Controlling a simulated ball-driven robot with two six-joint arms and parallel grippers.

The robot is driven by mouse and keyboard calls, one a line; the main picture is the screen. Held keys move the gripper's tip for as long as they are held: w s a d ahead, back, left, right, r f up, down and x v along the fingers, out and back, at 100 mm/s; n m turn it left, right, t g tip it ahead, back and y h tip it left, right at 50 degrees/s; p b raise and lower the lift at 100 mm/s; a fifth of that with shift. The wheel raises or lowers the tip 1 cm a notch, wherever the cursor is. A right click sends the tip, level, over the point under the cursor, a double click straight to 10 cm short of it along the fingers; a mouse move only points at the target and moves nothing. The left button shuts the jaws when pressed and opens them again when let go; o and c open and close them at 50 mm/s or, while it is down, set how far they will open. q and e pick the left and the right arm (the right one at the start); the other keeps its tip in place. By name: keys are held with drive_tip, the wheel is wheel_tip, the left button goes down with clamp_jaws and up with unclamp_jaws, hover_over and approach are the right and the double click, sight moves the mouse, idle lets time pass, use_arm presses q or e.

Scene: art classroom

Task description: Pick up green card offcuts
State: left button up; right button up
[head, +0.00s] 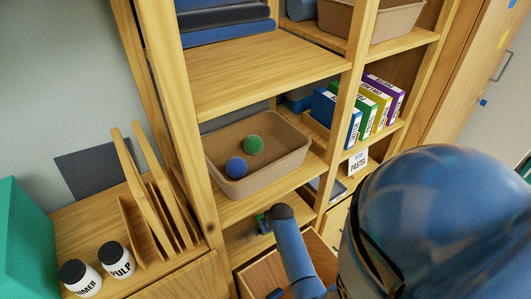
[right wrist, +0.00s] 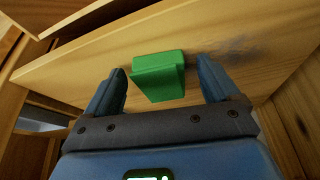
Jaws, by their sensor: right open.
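A green block-like piece, which looks like the green card offcuts (right wrist: 158,82), lies on a wooden shelf board in the right wrist view. My right gripper (right wrist: 160,66) is open, with one finger on each side of the green piece and a visible gap to both. The piece is between the fingers but not gripped. In the head view my right arm reaches down to the low shelf, where a small bit of green (head: 259,217) shows beside the dark gripper parts. The arm hides much of that spot. My left gripper is not in view.
Wooden shelf uprights and boards (head: 270,70) closely surround the right arm. A tan bin (head: 284,165) with a green ball (head: 253,145) and a blue ball (head: 236,168) stands one shelf above. An open drawer (head: 262,276) is below. Pastel boxes (head: 376,100) stand to the right.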

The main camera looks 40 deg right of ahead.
drive_tip(key=c, duration=1.1)
drive_tip(key=shift+r+p, duration=0.3)
drive_tip(key=shift+p, duration=0.05)
